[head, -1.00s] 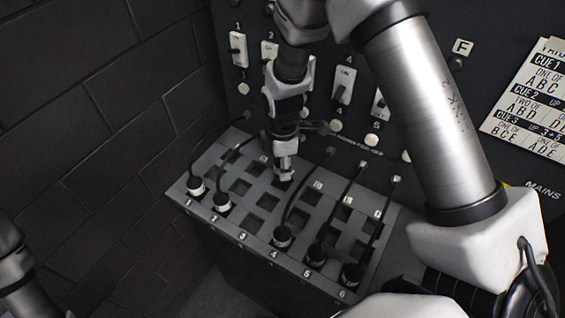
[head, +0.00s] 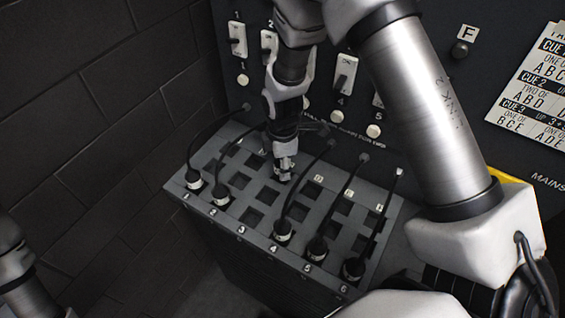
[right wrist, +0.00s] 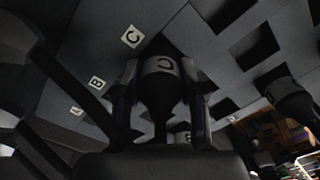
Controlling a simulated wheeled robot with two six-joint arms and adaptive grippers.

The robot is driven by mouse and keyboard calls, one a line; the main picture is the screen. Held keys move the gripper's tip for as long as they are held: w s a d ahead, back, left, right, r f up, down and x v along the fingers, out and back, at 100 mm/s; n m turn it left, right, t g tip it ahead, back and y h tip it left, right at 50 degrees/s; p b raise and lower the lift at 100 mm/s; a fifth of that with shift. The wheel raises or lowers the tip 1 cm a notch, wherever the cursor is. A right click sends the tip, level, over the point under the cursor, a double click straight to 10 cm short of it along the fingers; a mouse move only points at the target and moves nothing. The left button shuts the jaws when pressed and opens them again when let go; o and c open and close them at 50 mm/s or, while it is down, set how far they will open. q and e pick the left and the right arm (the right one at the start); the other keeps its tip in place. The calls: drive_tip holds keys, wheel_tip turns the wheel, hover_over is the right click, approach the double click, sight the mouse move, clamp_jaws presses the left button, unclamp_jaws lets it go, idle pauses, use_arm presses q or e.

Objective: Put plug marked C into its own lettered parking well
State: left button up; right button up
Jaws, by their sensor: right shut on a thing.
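The plug marked C (right wrist: 160,90) is between the fingers of my right gripper (right wrist: 160,100) in the right wrist view. It has a dark body and a pale collar with the letter turned on its side. Its far end is at a dark opening beside the C label (right wrist: 132,36); I cannot tell how far in it is. In the head view my right gripper (head: 284,168) points down at the back rows of the grey well box (head: 232,226), and the plug is mostly hidden. My left gripper is out of view; only its arm shows at the left edge.
Corded plugs stand in front wells 1 (head: 193,180), 2 (head: 220,196), 4 (head: 283,231), 5 (head: 317,247) and 6 (head: 353,268); front well 3 (head: 251,217) is empty. Cords arch close to the gripper. A switch panel (head: 325,100) rises behind, and a brick wall (head: 110,130) is at left.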

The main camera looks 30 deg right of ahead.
drive_tip(key=shift+f+b, duration=0.3)
drive_tip(key=shift+f, duration=0.25)
drive_tip(key=o, duration=1.3)
drive_tip(key=shift+r, duration=0.1)
wheel_tip(320, 180, up, 7)
drive_tip(key=shift+r, duration=0.2)
